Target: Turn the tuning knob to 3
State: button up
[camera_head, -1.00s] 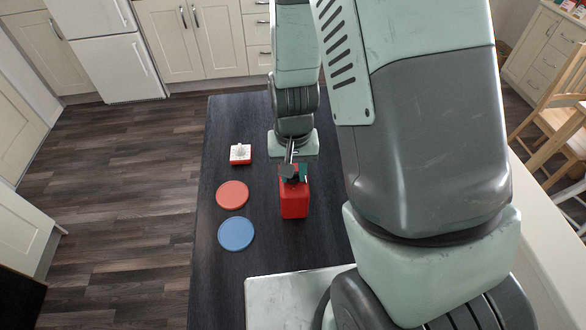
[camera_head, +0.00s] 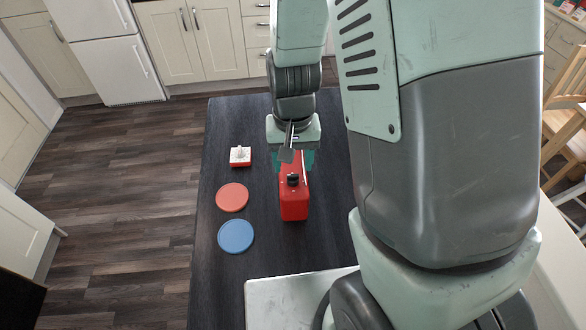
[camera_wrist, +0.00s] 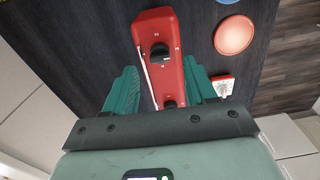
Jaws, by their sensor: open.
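A red box-shaped device (camera_head: 294,205) stands on the dark table. In the head view a black knob (camera_head: 292,180) shows on its top. In the wrist view the red device (camera_wrist: 155,22) carries a black knob (camera_wrist: 160,53) with small pale marks around it, too small to read surely. A second dark knob (camera_wrist: 170,103) sits nearer the gripper's base. Which way either knob points is unclear. My gripper (camera_head: 293,160) is open, above the device's far end in the head view. In the wrist view its teal fingers (camera_wrist: 160,72) lie on either side of the device, apart from the larger knob.
An orange disc (camera_head: 232,197) and a blue disc (camera_head: 236,235) lie left of the device. A small red-and-white box with a knob (camera_head: 240,156) lies behind them. A pale slab (camera_head: 285,295) is at the table's near end. The table beyond the left-hand objects is clear.

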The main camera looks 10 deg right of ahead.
notch_tip(320, 180, up, 6)
jog(key=shift+r, duration=0.25)
dwell(0.4)
notch_tip(320, 180, up, 14)
jog(key=t, duration=0.3)
send_over(294, 175)
jog(key=s+d, duration=0.3)
jog(key=s, duration=0.2)
jog(key=s+d+r+n+t, duration=0.1)
jog(key=s+d+r+t, duration=0.1)
jog(key=s+r, duration=0.5)
jog(key=shift+s+r+t, duration=0.25)
jog(key=shift+s+t, duration=0.05)
jog(key=shift+s, duration=0.65)
jog(key=shift+w, duration=0.1)
